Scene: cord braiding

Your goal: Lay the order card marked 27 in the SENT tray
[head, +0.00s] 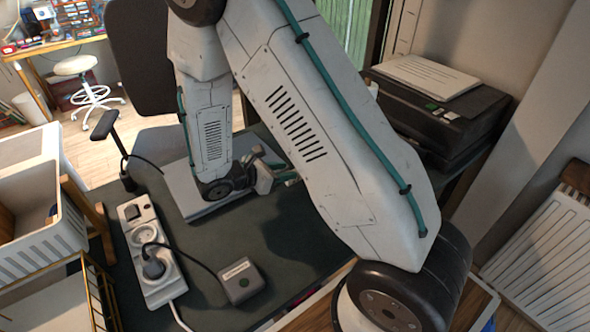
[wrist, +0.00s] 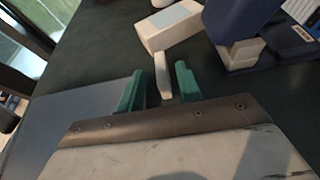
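I cannot make out an order card marked 27 or a SENT tray in either view; my arm hides much of the desk in the head view. My gripper (wrist: 160,86) has two teal fingers, set apart with a gap between them. A small pale upright piece (wrist: 162,76) shows between and beyond the fingertips, with space on both sides, so it does not look gripped. In the head view my gripper (head: 284,178) is partly hidden behind my arm, over the dark desk near a flat grey slab.
The flat grey slab (head: 186,196) lies on the dark desk (head: 205,262). A printer (head: 440,125) with a paper stands right. The wrist view shows a white box (wrist: 160,32) and a blue object (wrist: 235,22).

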